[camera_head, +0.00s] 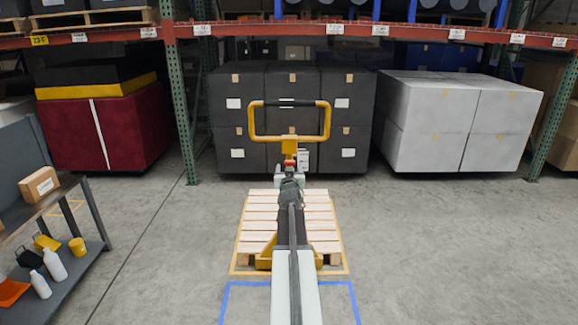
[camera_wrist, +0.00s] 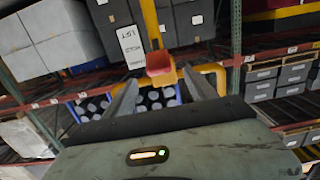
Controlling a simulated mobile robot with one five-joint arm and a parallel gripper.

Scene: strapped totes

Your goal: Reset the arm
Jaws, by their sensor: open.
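My arm reaches straight out from the bottom middle of the head view, with my gripper (camera_head: 290,170) at its far end. In the wrist view my gripper (camera_wrist: 160,88) shows two separated grey fingers, open. A yellow pallet jack handle (camera_head: 327,122) with a red part stands just beyond the gripper in the head view. In the wrist view the handle's red part (camera_wrist: 160,66) appears between and beyond the fingers. I see no sign of a hold on it; whether anything touches is unclear.
A wooden pallet (camera_head: 322,215) lies beneath my arm, over the yellow jack. Dark boxes (camera_head: 293,78), white boxes (camera_head: 450,112) and a maroon load (camera_head: 105,130) stand under the rack (camera_head: 183,105). A shelf cart (camera_head: 60,200) stands left. Floor (camera_head: 450,240) is clear at right.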

